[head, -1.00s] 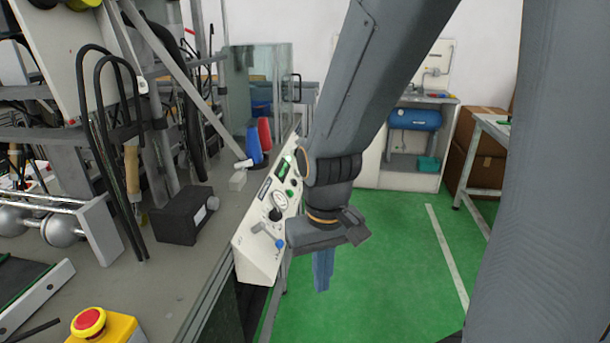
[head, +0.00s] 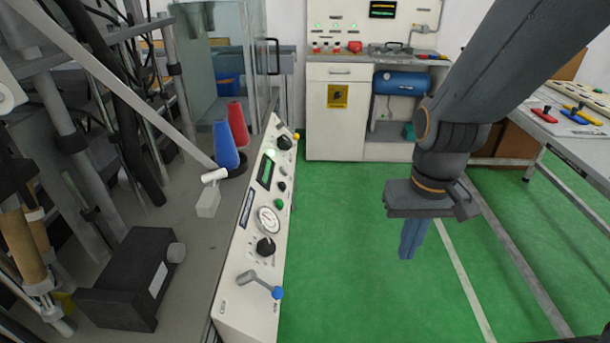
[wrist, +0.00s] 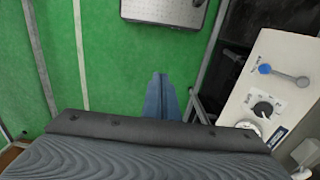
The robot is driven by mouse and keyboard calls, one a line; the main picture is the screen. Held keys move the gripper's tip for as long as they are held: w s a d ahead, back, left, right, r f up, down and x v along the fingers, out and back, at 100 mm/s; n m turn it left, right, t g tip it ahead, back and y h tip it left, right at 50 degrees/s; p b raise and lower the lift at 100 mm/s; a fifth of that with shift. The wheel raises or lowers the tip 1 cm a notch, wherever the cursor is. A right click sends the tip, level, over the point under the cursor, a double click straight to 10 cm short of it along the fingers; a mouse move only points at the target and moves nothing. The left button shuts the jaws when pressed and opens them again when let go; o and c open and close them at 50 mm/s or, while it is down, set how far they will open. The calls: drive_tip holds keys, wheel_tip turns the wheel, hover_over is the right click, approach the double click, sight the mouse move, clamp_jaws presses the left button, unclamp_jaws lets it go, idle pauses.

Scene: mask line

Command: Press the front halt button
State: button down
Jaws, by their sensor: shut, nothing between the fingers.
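The red button on a yellow box, which shows in the earlier head view, is in neither view now. In the head view my gripper (head: 406,252) hangs pointing down over the green floor, to the right of the sloped control panel (head: 232,296). Its blue-grey fingers are shut together and empty. In the wrist view the gripper (wrist: 160,80) is over green floor, left of the same panel (wrist: 285,62). The panel has a gauge (head: 268,220), a black knob (head: 265,248), a green button (head: 279,204) and a blue-tipped lever (head: 277,293). I see no red button on it.
A grey bench (head: 190,240) with a black box (head: 130,283) and a red and a blue cone (head: 226,145) lies left. A white cabinet (head: 335,120) stands at the back, with small red items on top. A table (head: 580,140) stands right. Green floor between is open.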

sight(282, 186)
drive_tip(key=w+a+f+n+t+p, duration=0.1)
drive_tip(key=w+n+t, duration=0.3)
drive_tip(key=w, duration=0.6)
drive_tip(key=w+a+f+n+t+p, duration=0.1)
drive_tip(key=w+f+n+t, duration=0.1)
drive_tip(key=w+n, duration=0.6)
drive_tip(key=w+a+n+t+y+p, duration=0.2)
drive_tip(key=w+a+n+t+y, duration=0.2)
drive_tip(key=w+a+n+y, duration=0.4)
drive_tip(key=w+a+n, duration=0.3)
drive_tip(key=w+a, duration=0.2)
drive_tip(key=shift+a+t+p, duration=0.2)
drive_tip(key=shift+t+p, duration=0.1)
drive_tip(key=shift+p, duration=0.05)
drive_tip(key=shift+w, duration=0.1)
drive_tip(key=a+f+b, duration=0.4)
drive_tip(key=a+f, duration=0.1)
drive_tip(key=a, duration=0.1)
drive_tip(key=shift+a+f, duration=0.3)
drive_tip(key=shift+a, duration=0.05)
drive_tip(key=shift+w, duration=0.1)
